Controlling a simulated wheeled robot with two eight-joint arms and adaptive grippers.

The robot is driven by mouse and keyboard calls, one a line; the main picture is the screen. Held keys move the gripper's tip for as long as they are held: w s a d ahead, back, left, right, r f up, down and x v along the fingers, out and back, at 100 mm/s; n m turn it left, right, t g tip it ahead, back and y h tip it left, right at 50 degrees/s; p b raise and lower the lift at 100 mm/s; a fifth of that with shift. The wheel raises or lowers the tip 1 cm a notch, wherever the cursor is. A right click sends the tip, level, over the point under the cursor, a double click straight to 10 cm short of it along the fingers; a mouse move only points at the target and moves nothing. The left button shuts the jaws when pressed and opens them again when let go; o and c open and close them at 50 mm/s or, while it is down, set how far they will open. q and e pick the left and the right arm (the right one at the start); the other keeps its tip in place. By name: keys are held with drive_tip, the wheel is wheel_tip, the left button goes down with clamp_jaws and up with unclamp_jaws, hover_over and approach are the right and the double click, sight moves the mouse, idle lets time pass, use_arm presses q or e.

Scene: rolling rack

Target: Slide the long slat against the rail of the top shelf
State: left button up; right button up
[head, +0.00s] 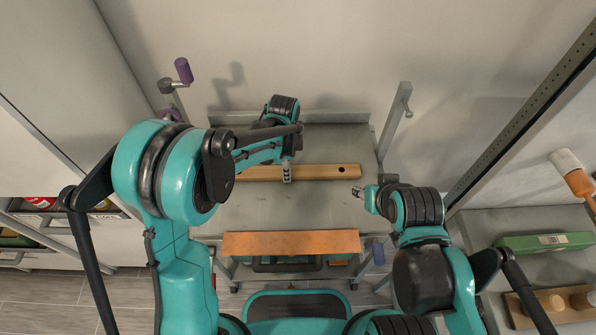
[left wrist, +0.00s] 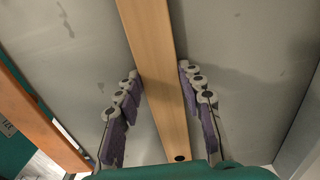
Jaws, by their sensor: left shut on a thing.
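The long pale wooden slat (head: 318,172) lies across the grey top shelf (head: 290,208), with a dark hole near its right end. My left gripper (head: 287,172) is over the slat's middle. In the left wrist view, the purple-padded fingers of my left gripper (left wrist: 159,74) stand on either side of the slat (left wrist: 158,60) and are shut on it. The grey rail (head: 335,117) runs along the shelf's back edge, with bare shelf between it and the slat. My right gripper (head: 357,191) is near the slat's right end; its jaws are too small to read.
An orange-brown board (head: 290,243) runs along the front of the rack. A side shelf at right holds a green box (head: 545,242) and an orange-handled tool (head: 578,180).

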use_arm(q)
drive_tip(key=shift+w, duration=0.1)
clamp_jaws()
drive_tip(key=shift+w+p, duration=0.45)
drive_tip(key=shift+w, duration=8.05)
drive_tip(key=shift+w, duration=0.1)
drive_tip(key=o, duration=1.4)
unclamp_jaws()
drive_tip(key=shift+r, duration=0.1)
wheel_tip(320, 180, up, 12)
drive_tip(key=shift+s, duration=0.2)
